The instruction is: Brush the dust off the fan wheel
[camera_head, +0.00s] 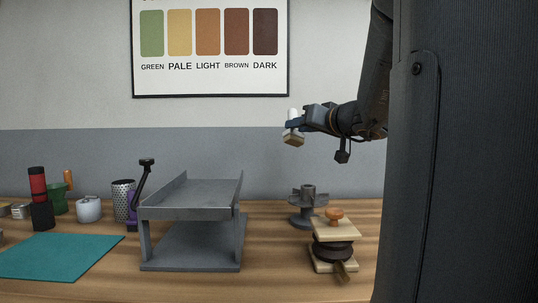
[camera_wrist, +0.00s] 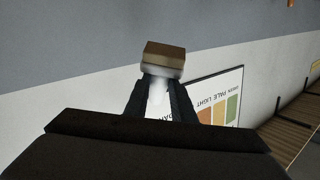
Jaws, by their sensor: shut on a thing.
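My gripper (camera_head: 294,126) is shut on a small brush (camera_head: 293,139) with a white handle and a tan lower end. It holds the brush up in the air, well above the table. In the wrist view the brush (camera_wrist: 164,56) sticks out beyond the two dark fingers of my gripper (camera_wrist: 158,92). The fan wheel (camera_head: 308,196) appears to be the dark grey bladed piece on a round foot, standing on the table below the brush and slightly right. The brush is clear of it. Dust on it is too small to make out.
A wooden piece with dark round layers and an orange knob (camera_head: 334,245) stands just in front of the fan wheel. A grey two-level stand (camera_head: 190,212) is to the left. A teal mat (camera_head: 60,256) and several small containers lie farther left. A colour chart (camera_head: 210,80) hangs behind.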

